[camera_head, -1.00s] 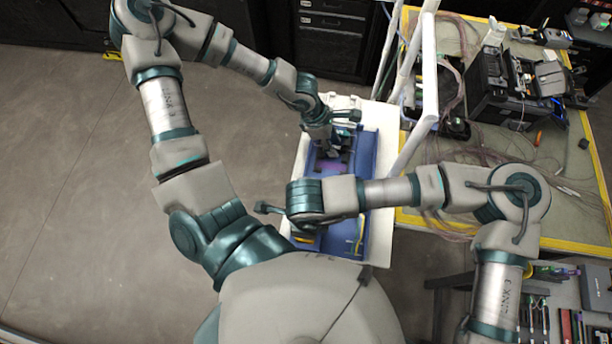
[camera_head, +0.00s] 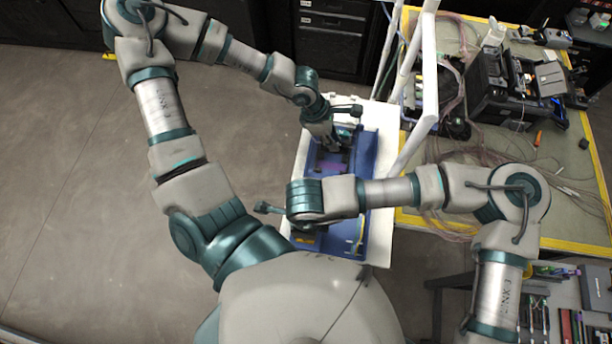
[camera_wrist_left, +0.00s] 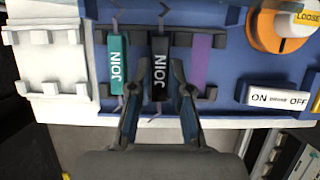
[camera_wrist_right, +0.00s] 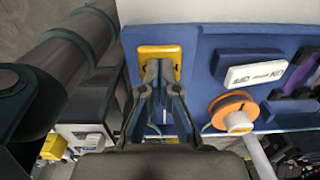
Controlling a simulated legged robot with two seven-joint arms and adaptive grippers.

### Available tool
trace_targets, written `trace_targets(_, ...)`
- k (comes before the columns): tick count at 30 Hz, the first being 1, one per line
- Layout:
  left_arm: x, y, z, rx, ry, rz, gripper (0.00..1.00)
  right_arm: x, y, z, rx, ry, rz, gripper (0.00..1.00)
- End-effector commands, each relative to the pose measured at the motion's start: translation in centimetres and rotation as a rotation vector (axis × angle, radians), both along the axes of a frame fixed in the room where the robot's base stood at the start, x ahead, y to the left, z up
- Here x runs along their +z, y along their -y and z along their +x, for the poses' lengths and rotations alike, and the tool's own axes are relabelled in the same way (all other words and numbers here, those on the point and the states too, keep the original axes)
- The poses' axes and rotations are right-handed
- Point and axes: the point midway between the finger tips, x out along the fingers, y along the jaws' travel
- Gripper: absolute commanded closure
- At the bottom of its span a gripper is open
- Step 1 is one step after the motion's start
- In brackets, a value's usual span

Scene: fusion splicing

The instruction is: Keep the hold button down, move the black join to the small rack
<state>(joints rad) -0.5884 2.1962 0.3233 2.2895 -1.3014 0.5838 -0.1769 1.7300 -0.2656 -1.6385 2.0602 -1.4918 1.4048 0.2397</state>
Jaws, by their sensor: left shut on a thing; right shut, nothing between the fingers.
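The black join (camera_wrist_left: 160,68) is between the fingertips of my left gripper (camera_wrist_left: 161,85), which is shut on it. The small rack (camera_wrist_left: 52,60), white with notched bars, stands at the left of that view and looks empty. My right gripper (camera_wrist_right: 160,75) is shut and empty, its tips against a yellow button plate (camera_wrist_right: 172,56), which looks like the hold button. The head view shows my left gripper (camera_head: 332,142) above the blue fixture.
The blue fixture (camera_head: 378,210) sits on a white board. An orange LOOSE knob (camera_wrist_left: 268,28) and a white ON/OFF switch (camera_wrist_left: 277,97) are right of the joins. A white frame post (camera_head: 413,145) stands close to the fixture's right.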

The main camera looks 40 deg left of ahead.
Motion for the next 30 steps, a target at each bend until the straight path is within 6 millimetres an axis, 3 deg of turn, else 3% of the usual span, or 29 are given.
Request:
trace_targets(7,1.2,0.0,0.1,0.0,0.003,-0.001,1.0,0.0,0.0,0.0,0.0,0.0,0.0,1.0)
trace_targets(30,9.5,0.0,0.1,-0.001,0.003,0.0,1.0,0.0,0.0,0.0,0.0,-0.001,0.0,1.0)
